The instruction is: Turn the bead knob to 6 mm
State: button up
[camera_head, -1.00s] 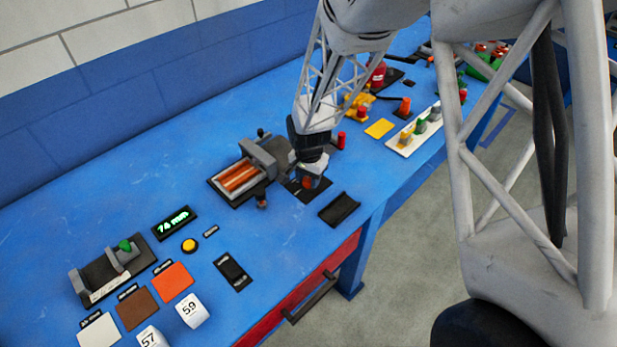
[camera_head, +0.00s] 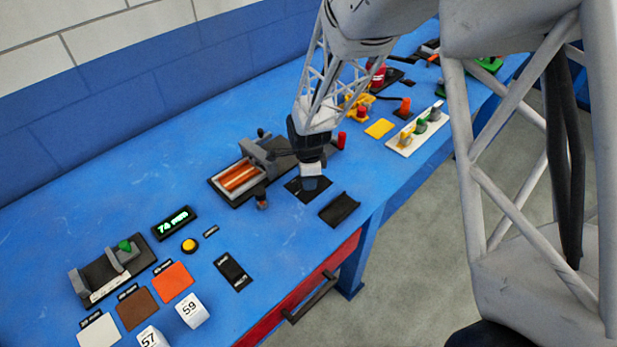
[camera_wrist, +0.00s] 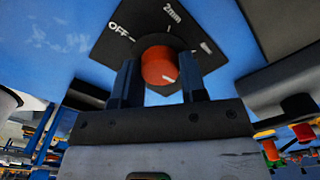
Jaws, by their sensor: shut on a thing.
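The orange bead knob (camera_wrist: 158,65) sits on a black dial plate (camera_wrist: 120,42) in the wrist view. The plate has white marks reading "OFF" and "2mm", and a third mark to the right that I cannot read. A small pale streak shows on the knob's face, but I cannot tell its setting. My gripper (camera_wrist: 158,84) is shut on the knob, with one dark finger on each side. In the head view my gripper (camera_head: 311,184) stands over the dial plate (camera_head: 296,191) and hides the knob.
A tray with copper-coloured bars (camera_head: 240,177) stands just left of my gripper. A black cradle (camera_head: 339,209) lies close on the right. A display (camera_head: 174,222) reads about 74 mm. A yellow button (camera_head: 189,245) and colour swatches lie front left.

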jog(key=shift+m, duration=0.8)
jog(key=o, duration=0.9)
jog(key=shift+r, duration=0.1)
jog(key=shift+r, duration=3.8)
